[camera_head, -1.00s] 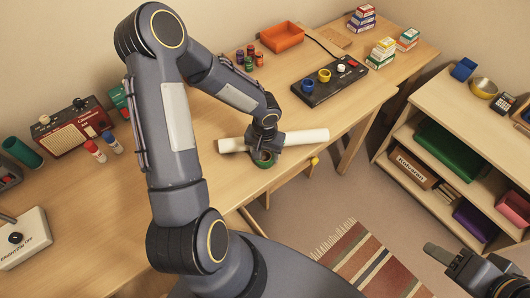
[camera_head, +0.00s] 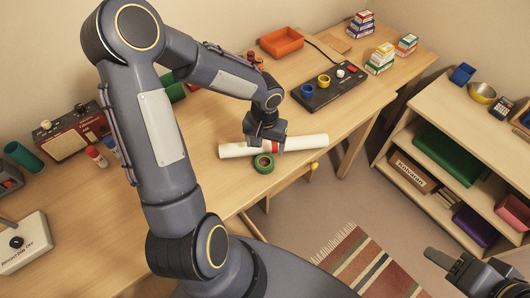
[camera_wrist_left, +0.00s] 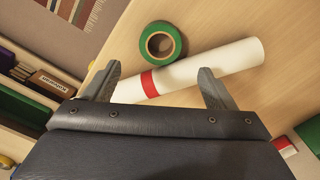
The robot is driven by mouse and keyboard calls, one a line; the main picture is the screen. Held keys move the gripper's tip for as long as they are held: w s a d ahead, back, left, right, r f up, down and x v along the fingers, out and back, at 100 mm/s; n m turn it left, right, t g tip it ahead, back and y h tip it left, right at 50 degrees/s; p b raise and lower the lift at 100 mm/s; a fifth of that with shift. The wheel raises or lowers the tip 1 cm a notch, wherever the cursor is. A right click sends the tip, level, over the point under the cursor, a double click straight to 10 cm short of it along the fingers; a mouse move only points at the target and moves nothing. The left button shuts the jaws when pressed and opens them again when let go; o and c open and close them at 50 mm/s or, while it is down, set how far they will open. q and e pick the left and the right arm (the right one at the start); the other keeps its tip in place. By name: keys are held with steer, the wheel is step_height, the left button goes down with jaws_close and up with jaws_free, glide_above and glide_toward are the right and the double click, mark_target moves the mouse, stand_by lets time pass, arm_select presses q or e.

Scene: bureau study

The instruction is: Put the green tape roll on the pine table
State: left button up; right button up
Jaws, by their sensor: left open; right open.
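The green tape roll (camera_head: 264,164) lies flat near the front edge of the light wooden desk (camera_head: 205,185), touching or almost touching a white paper tube with a red band (camera_head: 232,150). In the left wrist view the roll (camera_wrist_left: 161,43) is beyond my fingertips, with a brown inner ring. My left gripper (camera_head: 264,142) is open and empty above the tube; its fingers (camera_wrist_left: 158,78) show on either side of the tube's red band. My right gripper (camera_head: 434,256) is open at the lower right, away from the desk. I cannot tell which wooden surface is the pine table.
A black control panel (camera_head: 322,92), an orange tray (camera_head: 281,42) and stacked small boxes (camera_head: 380,58) stand on the wooden surfaces to the back right. A shelf unit (camera_head: 445,108) stands at the right. A striped rug (camera_head: 365,262) lies on the floor. Desk around the panel's front is clear.

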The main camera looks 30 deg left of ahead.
arm_select(q)
steer(key=s+r+t, duration=0.2)
steer(key=s+r, duration=0.6)
steer(key=r, duration=0.5)
steer(key=s+d+r+t+h, duration=0.3)
steer(key=s+d+r, duration=0.1)
steer(key=s, duration=0.5)
steer(key=shift+s+d+r+m+t+h, duration=0.2)
steer(key=shift+r+m+t+h, duration=0.1)
steer(key=shift+r+h, duration=0.1)
steer(key=shift+s+a+f, duration=0.1)
